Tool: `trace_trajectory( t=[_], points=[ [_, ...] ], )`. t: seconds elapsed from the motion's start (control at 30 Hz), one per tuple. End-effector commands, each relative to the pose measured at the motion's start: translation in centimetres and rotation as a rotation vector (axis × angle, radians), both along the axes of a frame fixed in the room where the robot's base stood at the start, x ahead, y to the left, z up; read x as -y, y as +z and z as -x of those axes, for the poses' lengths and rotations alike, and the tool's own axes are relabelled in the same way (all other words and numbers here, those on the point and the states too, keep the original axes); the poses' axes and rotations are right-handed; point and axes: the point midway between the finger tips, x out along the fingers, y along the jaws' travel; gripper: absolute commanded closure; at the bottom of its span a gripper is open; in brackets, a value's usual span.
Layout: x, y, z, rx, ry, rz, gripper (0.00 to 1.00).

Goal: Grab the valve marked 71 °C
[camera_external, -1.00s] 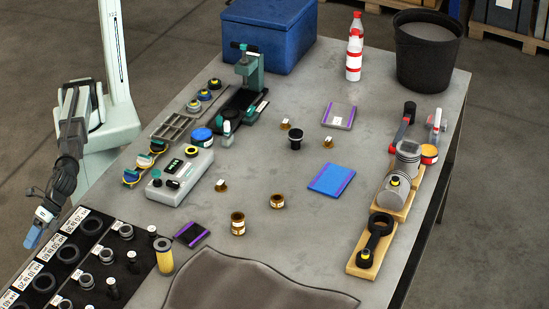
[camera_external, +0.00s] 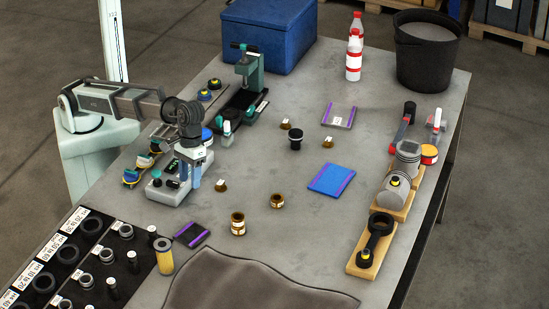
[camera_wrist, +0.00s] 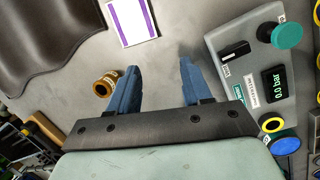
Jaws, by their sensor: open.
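Several small brass valves with pale labels stand on the grey table in the external view: two larger ones (camera_external: 238,223) (camera_external: 277,200) and smaller ones (camera_external: 221,186) (camera_external: 285,124) (camera_external: 328,140). Their markings are too small to read, so I cannot tell which is marked 71 °C. My gripper (camera_external: 195,182) hangs over the grey test box (camera_external: 168,192), left of the nearest small valve. In the wrist view my gripper (camera_wrist: 160,72) is open and empty between its blue fingers. One brass valve (camera_wrist: 105,84) lies just outside the left finger.
The test box (camera_wrist: 255,72) with knobs and a display is close on the right in the wrist view. A dark mat (camera_external: 250,283) lies at the front, a purple-edged tray (camera_external: 191,234) beside it. A green press (camera_external: 250,75) stands behind. Mid-table is fairly clear.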

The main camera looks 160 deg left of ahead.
Motion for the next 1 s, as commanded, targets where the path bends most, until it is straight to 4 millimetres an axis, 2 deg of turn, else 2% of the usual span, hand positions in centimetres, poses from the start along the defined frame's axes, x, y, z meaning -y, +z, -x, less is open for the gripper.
trace_trajectory(
  t=[0.03, 0.1, 0.2, 0.33, 0.53, 0.9, 1.0],
  points=[
    [-2.7, 0.1, 1.6, -0.036, 0.059, -0.020, 0.51],
    [-5.7, 0.3, 3.6, -0.084, 0.133, -0.047, 0.51],
    [-8.9, 0.5, 6.0, -0.141, 0.219, -0.077, 0.51],
    [-11.5, 0.8, 8.2, -0.188, 0.294, -0.100, 0.51],
    [-12.5, 0.0, 9.3, -0.212, 0.330, -0.111, 0.51],
    [-12.4, -5.7, 9.3, -0.213, 0.327, -0.110, 0.51],
    [-12.4, -6.8, 9.3, -0.212, 0.327, -0.110, 0.51]
  ],
)
